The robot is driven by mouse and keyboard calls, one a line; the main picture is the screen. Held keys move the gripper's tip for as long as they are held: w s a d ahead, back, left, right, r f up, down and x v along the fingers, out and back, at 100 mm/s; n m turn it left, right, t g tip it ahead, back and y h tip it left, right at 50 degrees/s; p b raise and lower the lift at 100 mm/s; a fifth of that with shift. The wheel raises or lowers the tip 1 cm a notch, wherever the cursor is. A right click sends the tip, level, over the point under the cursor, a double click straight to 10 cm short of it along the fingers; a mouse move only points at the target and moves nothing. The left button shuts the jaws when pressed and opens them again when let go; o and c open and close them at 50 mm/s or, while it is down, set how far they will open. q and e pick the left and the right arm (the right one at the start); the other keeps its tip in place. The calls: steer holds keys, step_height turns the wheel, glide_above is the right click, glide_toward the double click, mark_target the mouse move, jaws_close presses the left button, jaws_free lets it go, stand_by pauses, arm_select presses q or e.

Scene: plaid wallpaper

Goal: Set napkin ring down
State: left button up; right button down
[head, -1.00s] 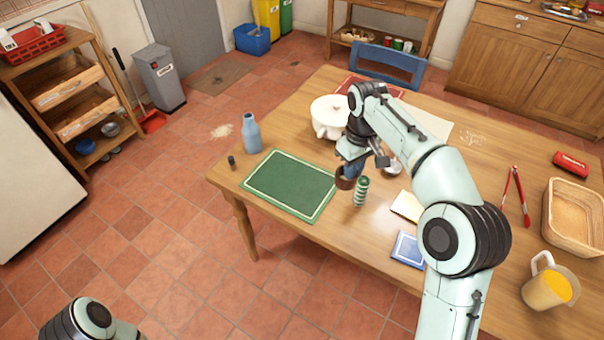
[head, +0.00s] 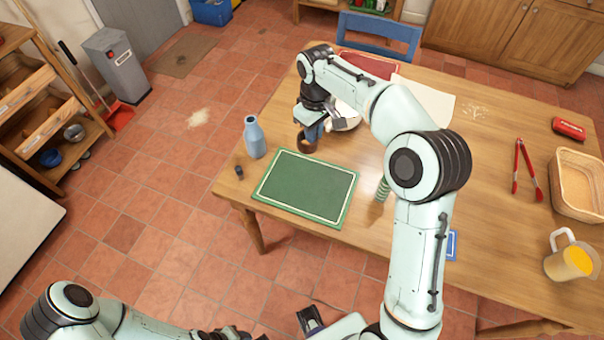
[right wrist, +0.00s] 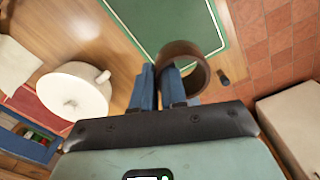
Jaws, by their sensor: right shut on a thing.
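My right gripper (head: 312,130) is shut on the brown napkin ring (head: 304,145). It holds the ring at the far edge of the green placemat (head: 305,186), between the blue bottle and the white pot. In the right wrist view the napkin ring (right wrist: 184,51) sits at the tips of the blue fingers (right wrist: 158,80), its round opening showing. I cannot tell whether it touches the table. My left arm lies along the bottom edge of the head view; I cannot tell its jaw state.
The blue bottle (head: 254,138) and a small dark object (head: 239,172) stand left of the placemat. The white pot (head: 345,117) is partly hidden behind my right arm. A green striped object (head: 382,188) stands right of the placemat. The placemat is bare.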

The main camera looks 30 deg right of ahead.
steer(key=b, duration=0.2)
glide_above(312, 180)
step_height(312, 180, down, 14)
steer(key=shift+f, duration=2.6)
arm_select(q)
steer(key=shift+s+f, duration=0.35)
steer(key=shift+f, duration=0.25)
steer(key=shift+s+f, duration=0.3)
steer(key=shift+f, duration=0.25)
arm_select(e)
steer(key=shift+f, duration=0.15)
steer(key=c, duration=1.4)
jaws_free()
steer(key=shift+o, duration=1.2)
arm_select(q)
steer(key=shift+f, duration=0.1)
